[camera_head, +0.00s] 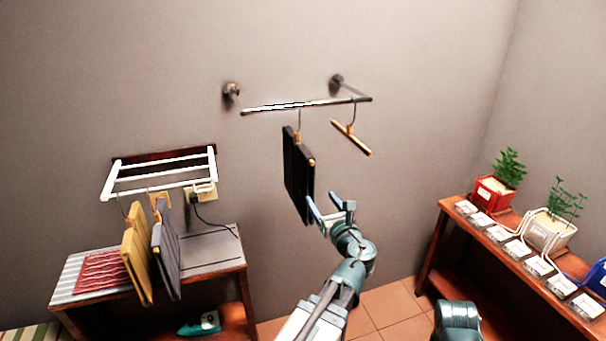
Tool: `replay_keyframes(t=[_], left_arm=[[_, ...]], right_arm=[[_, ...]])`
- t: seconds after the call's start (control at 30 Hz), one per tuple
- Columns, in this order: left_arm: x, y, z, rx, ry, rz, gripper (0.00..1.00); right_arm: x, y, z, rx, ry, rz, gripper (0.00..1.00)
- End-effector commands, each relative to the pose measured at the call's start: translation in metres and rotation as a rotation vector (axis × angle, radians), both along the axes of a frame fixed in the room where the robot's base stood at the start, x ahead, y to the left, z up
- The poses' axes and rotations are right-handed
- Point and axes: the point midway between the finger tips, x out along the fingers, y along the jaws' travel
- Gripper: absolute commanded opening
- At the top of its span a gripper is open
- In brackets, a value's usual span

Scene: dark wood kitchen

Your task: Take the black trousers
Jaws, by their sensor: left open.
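The black trousers (298,172) hang folded on a wooden hanger from the metal wall rod (262,108), near the middle of the view. My left gripper (326,206) is at the lower right edge of the trousers. Its fingers are apart, with one finger close to the bottom corner of the cloth. I cannot tell whether it touches. Nothing is seen held in it. My right gripper is not in view.
An empty wooden hanger (351,138) hangs on the rod's right end. At left, a white rack (163,172) holds yellow (135,262) and dark grey (166,262) garments above a table (228,248). At right stands a wooden shelf (440,232) with potted plants.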

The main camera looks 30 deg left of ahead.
Motion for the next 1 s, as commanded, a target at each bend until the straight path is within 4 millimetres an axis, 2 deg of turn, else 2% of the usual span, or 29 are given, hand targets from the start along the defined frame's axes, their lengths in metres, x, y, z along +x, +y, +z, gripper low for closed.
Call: replay_keyframes(t=[0.1,0.3,0.43,0.77,1.0], left_arm=[[0.018,0.020,0.000,-0.002,-0.001,0.005,0.72],[0.040,0.045,0.000,-0.003,-0.002,0.003,0.72],[0.046,0.054,0.000,-0.003,-0.002,0.004,0.72],[0.050,0.060,0.000,-0.004,-0.002,0.002,0.72],[0.067,0.087,0.002,-0.004,-0.002,0.005,0.72]], right_arm=[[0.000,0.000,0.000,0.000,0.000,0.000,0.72],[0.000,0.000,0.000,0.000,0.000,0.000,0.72],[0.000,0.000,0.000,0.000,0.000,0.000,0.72],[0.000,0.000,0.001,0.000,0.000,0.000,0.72],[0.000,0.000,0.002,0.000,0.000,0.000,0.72]])
